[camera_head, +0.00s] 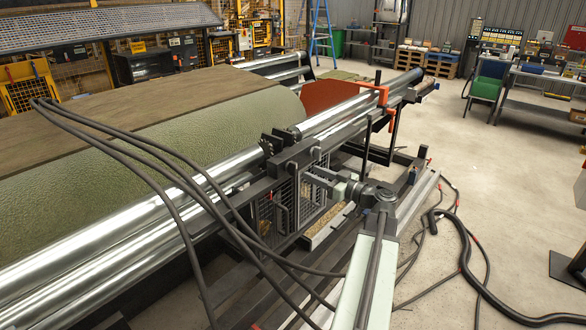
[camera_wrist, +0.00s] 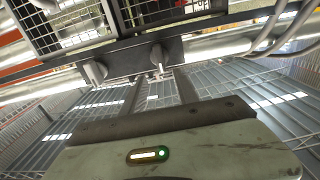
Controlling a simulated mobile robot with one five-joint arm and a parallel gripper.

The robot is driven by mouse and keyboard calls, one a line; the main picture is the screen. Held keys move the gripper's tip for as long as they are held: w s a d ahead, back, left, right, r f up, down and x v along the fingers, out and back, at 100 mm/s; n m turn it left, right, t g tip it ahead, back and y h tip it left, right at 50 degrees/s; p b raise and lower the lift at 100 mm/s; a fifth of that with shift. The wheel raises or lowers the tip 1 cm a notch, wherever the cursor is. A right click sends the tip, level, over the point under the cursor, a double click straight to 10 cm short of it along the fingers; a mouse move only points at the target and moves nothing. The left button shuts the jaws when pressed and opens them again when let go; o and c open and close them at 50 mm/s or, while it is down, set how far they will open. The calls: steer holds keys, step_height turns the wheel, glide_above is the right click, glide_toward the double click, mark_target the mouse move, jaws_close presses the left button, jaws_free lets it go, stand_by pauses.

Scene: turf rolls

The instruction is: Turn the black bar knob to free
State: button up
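My gripper (camera_head: 314,181) reaches left toward the wire-mesh guard under the end of the machine frame. In the wrist view, two dark grey knob-like parts, a left one (camera_wrist: 96,71) and a right one (camera_wrist: 157,56), sit on a dark plate along the frame. I cannot tell for sure which is the black bar knob, or its setting.
A large green turf roll (camera_head: 210,125) lies behind shiny metal rollers (camera_head: 110,245). Black hoses (camera_head: 150,165) arch over the machine near my arm. The mesh guard (camera_wrist: 65,22) is close. An orange bracket (camera_head: 372,92) stands farther along. Open floor (camera_head: 500,190) lies right, crossed by cables (camera_head: 465,255).

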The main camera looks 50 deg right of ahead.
mark_target(292, 168)
steer(key=w, duration=0.7)
steer(key=shift+w+a, duration=0.25)
steer(key=shift+a, duration=0.1)
steer(key=shift+c, duration=0.3)
jaws_close()
